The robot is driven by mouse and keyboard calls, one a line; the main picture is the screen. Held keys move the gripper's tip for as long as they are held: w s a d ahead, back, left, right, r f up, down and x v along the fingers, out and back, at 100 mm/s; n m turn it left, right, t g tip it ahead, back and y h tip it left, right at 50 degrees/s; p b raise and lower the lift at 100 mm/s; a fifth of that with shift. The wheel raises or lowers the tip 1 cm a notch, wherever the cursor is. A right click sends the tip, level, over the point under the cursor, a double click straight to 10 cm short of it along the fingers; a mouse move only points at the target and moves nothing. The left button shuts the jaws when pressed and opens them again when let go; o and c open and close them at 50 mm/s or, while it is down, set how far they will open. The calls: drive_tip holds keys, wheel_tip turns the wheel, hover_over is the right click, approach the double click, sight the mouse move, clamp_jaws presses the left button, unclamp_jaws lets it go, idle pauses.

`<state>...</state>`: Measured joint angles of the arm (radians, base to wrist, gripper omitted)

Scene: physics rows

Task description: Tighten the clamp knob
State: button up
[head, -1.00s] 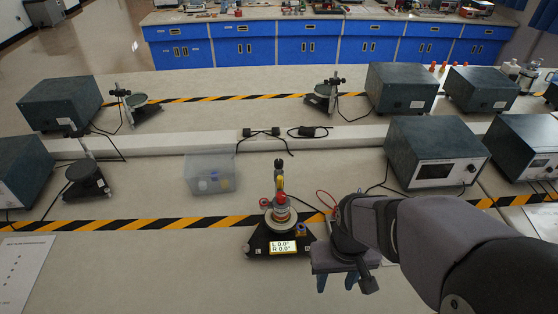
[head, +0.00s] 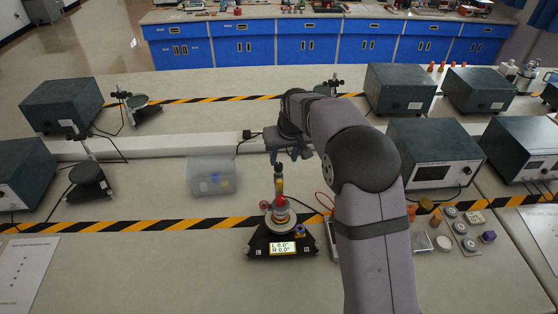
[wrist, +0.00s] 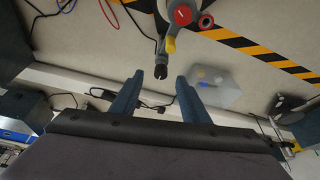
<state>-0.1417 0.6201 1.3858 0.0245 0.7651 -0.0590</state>
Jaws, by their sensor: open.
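The apparatus stands on a black base (head: 265,243) with a lit display reading L 0.0° and R 0.0°. A slim upright post (head: 279,185) rises from it, with a dark tip, yellow and red parts. In the wrist view a red round knob (wrist: 183,15), a yellow part (wrist: 171,44) and the dark tip (wrist: 160,73) show. I cannot tell which part is the clamp knob. My gripper (head: 289,157) is open and empty, above and near the post's top. In the wrist view the dark tip appears between my fingertips (wrist: 160,80), apparently apart from them.
A clear plastic box (head: 211,176) stands left of the apparatus. Grey instrument boxes (head: 430,155) stand at the right. Loose small parts (head: 460,230) lie right of my arm. A red cable (head: 322,203) runs beside the base. The bench left of the base is mostly clear.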

sight(278, 165)
drive_tip(key=shift+w+a+r+p+x, duration=0.1)
drive_tip(key=shift+w+p+x, duration=0.15)
drive_tip(key=shift+p+x, duration=0.7)
drive_tip(key=shift+w+a+r+p+x, duration=0.1)
drive_tip(key=shift+w+p+x, duration=0.2)
drive_tip(key=shift+x, duration=1.3)
drive_tip(key=shift+w+a+r+p+x, duration=0.15)
drive_tip(key=shift+p+x, duration=0.45)
drive_tip(key=shift+x, duration=0.7)
drive_tip(key=shift+c, duration=0.7)
drive_tip(key=c, duration=0.9)
